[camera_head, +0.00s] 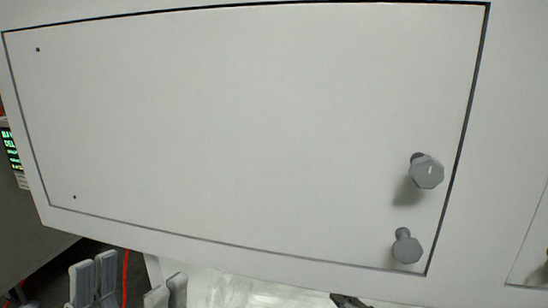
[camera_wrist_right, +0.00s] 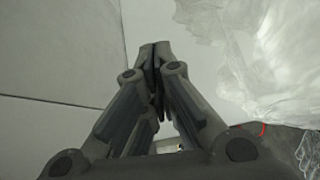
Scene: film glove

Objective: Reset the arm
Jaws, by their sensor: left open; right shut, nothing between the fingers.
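My left gripper (camera_head: 131,278) shows at the bottom left of the head view. Its light grey fingers stand well apart with nothing between them, below the lower edge of a large pale panel (camera_head: 240,120). My right gripper (camera_wrist_right: 155,50) is in the middle of the right wrist view. Its dark fingers meet at the tips and hold nothing. A small dark part at the bottom edge of the head view may be its tip, but too little shows to be sure.
Two grey knobs, an upper one (camera_head: 427,172) and a lower one (camera_head: 407,249), stick out at the panel's right side. Crumpled clear film (camera_head: 250,291) lies below the panel; film also shows at right in the wrist view (camera_wrist_right: 245,60). A lit display (camera_head: 10,150) is at far left.

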